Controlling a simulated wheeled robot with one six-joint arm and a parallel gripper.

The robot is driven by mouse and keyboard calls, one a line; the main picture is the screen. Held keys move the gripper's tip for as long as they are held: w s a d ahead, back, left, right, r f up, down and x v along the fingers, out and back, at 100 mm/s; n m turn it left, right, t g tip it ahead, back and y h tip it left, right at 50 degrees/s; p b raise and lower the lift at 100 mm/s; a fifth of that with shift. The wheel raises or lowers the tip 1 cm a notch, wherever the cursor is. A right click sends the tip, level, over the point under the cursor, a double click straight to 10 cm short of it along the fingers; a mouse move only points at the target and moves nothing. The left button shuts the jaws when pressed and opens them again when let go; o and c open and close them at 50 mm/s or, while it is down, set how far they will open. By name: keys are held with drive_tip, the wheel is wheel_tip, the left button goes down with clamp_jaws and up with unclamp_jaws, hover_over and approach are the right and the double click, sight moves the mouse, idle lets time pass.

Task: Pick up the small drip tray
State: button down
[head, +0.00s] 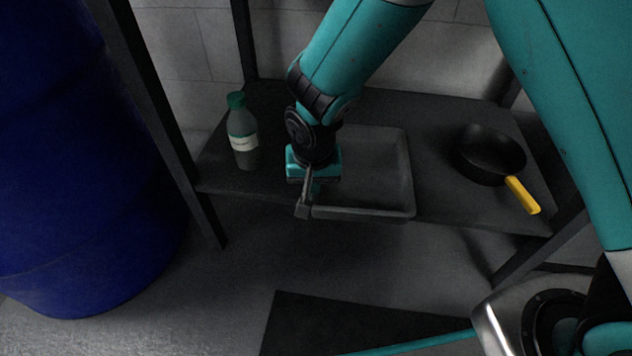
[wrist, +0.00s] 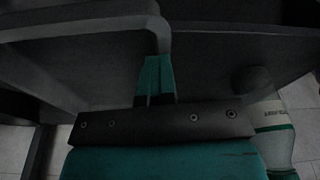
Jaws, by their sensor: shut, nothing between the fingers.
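The drip tray (head: 402,170) is a shallow, dark grey rectangular tray with a raised rim. It lies on the dark shelf, with its front edge at or slightly past the shelf's front edge. My gripper (head: 304,205) is at the tray's front left corner, pointing down, and my wrist hides part of the tray's left side. In the wrist view, the tray's rim (wrist: 80,28) bends at a corner right by my fingertips (wrist: 156,70). The fingers are together with nothing held. I cannot tell whether they touch the rim.
A bottle with a green cap (head: 243,135) stands left of my gripper; it also shows in the wrist view (wrist: 270,115). A black pan with a yellow handle (head: 490,155) sits right on the shelf (head: 445,205). A blue drum (head: 80,150) stands left, beyond a shelf post.

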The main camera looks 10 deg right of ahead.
drive_tip(key=shift+s+f, duration=0.15)
drive_tip(key=shift+f, duration=0.2)
drive_tip(key=shift+s+p, duration=0.55)
drive_tip(key=shift+s, duration=0.55)
drive_tip(key=shift+r+p, duration=0.95)
drive_tip(key=shift+p, duration=0.2)
